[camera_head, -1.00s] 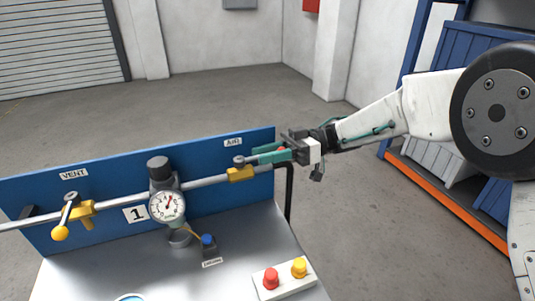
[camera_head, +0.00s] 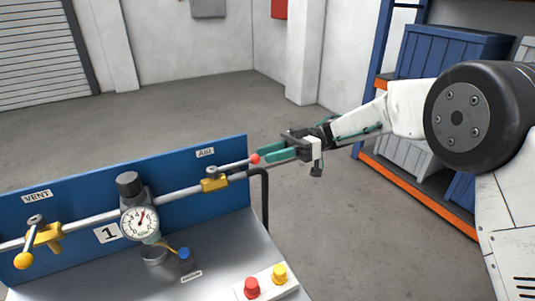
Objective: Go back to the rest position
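My gripper (camera_head: 268,152) shows at the centre of the head view, off the right end of the blue panel. Its two teal fingers are spread apart with nothing seen between them. The AIR valve (camera_head: 213,184) has a yellow body, and its lever with a red knob (camera_head: 254,159) points right, roughly along the pipe. The red knob appears close to the fingertips; whether they touch cannot be told. The VENT valve (camera_head: 44,236) is at the left, its lever pointing down-left to a yellow knob (camera_head: 24,261).
A pressure gauge (camera_head: 139,222) sits on the pipe beside the label 1. A red button (camera_head: 252,287) and a yellow button (camera_head: 280,272) stand on the bench front. A shelf with blue crates (camera_head: 455,60) is at the right. Open floor lies behind the bench.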

